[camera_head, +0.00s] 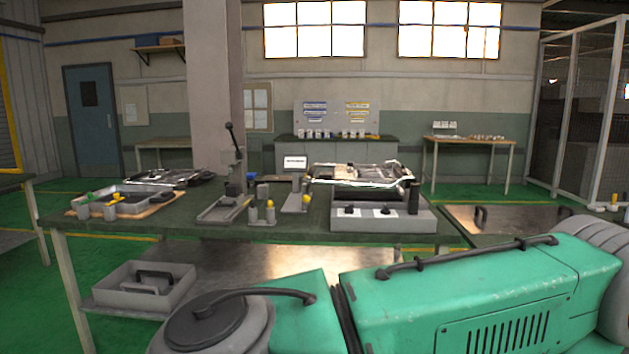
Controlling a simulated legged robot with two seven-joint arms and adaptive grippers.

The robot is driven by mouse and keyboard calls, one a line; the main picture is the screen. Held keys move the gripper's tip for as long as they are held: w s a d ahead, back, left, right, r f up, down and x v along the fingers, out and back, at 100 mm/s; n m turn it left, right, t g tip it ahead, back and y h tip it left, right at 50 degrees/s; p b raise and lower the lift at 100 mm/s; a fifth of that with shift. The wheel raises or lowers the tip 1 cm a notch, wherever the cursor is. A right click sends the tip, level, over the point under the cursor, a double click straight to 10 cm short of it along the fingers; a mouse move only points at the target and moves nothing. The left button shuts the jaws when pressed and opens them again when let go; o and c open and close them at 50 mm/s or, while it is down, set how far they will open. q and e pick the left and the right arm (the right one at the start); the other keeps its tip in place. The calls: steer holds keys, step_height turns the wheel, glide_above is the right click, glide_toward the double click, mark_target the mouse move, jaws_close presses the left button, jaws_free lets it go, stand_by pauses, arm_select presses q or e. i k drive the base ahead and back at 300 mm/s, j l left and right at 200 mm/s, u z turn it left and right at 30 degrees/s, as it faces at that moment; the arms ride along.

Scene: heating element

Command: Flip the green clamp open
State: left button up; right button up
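A small green part (88,197), which looks like the green clamp, is at the left end of the work table (165,232). It is by the grey tray (140,205), above a small grey block. It is too small to tell whether it is open or shut. A small yellow part (116,196) is just right of it. Neither of my grippers is in view, so their distance from the clamp does not show.
A stand with a raised black lever (232,137) rises from the table's middle. Yellow-topped grey posts (270,207) stand near it. A grey box with black knobs (383,218) is at the right. A grey bin (180,290) sits on the lower shelf.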

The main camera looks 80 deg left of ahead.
mark_target(89, 195)
steer(key=u, duration=3.85)
steer(key=i+j+u, duration=0.1)
steer(key=i+j, duration=0.2)
steer(key=i, duration=0.85)
steer(key=i+j+u, duration=0.1)
steer(key=i, duration=1.1)
steer(key=i+j+u, duration=0.1)
steer(key=i, duration=1.1)
steer(key=j, duration=0.1)
